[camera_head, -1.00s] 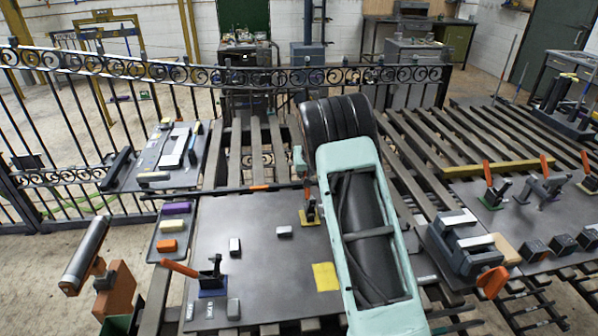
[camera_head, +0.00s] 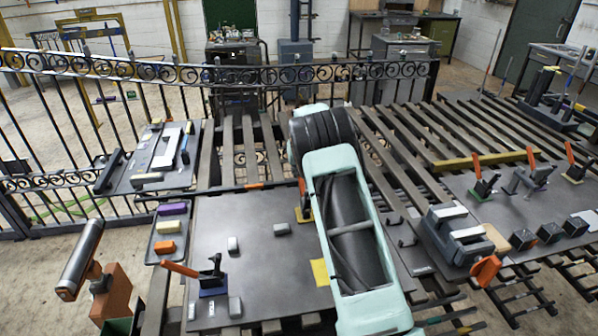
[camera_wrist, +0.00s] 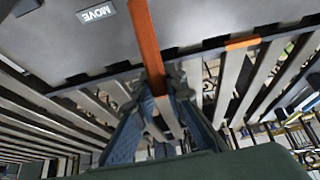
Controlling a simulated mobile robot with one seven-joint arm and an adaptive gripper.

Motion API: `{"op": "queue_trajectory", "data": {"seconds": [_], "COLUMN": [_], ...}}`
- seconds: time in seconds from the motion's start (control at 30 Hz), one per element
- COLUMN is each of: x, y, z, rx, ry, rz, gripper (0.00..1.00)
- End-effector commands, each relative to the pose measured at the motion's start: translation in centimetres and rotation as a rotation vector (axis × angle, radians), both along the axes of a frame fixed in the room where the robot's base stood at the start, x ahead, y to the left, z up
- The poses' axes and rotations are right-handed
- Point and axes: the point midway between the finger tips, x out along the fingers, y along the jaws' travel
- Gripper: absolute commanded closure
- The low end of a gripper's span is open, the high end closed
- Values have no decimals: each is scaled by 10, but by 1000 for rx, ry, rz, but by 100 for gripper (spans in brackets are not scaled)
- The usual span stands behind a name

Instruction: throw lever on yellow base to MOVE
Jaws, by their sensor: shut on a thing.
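The lever on the yellow base (camera_head: 304,215) stands on the dark panel (camera_head: 215,212), left of my arm, which hides part of it. Its orange handle (camera_head: 301,187) shows beside my arm. In the wrist view my gripper (camera_wrist: 160,90) is shut on this orange handle (camera_wrist: 147,45), the blue-grey fingers around its lower part in the picture. A MOVE label (camera_wrist: 97,13) lies on the panel, upper left of the handle. The lever's exact tilt cannot be told.
Another orange-handled lever on a blue base (camera_head: 212,283) stands at the panel's lower left. A tray with purple, yellow and orange blocks (camera_head: 165,247) is to the left. Several levers stand on the right panel (camera_head: 525,205). A black gate (camera_head: 170,72) runs behind.

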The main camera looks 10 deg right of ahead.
Motion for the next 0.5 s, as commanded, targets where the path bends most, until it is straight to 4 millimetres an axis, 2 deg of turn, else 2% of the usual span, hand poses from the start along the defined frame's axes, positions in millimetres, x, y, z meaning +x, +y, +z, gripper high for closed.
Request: {"op": "queue_trajectory", "data": {"seconds": [0.17,0.2,0.37,0.5], "x": [-1,-1,-1,0], "y": [0,0,0,0], "z": [-2,-2,-2,-1], "rx": [0,0,0,0], "ry": [4,4,3,1], "rz": [0,0,0,0], "gripper": [100,87,70,70]}}
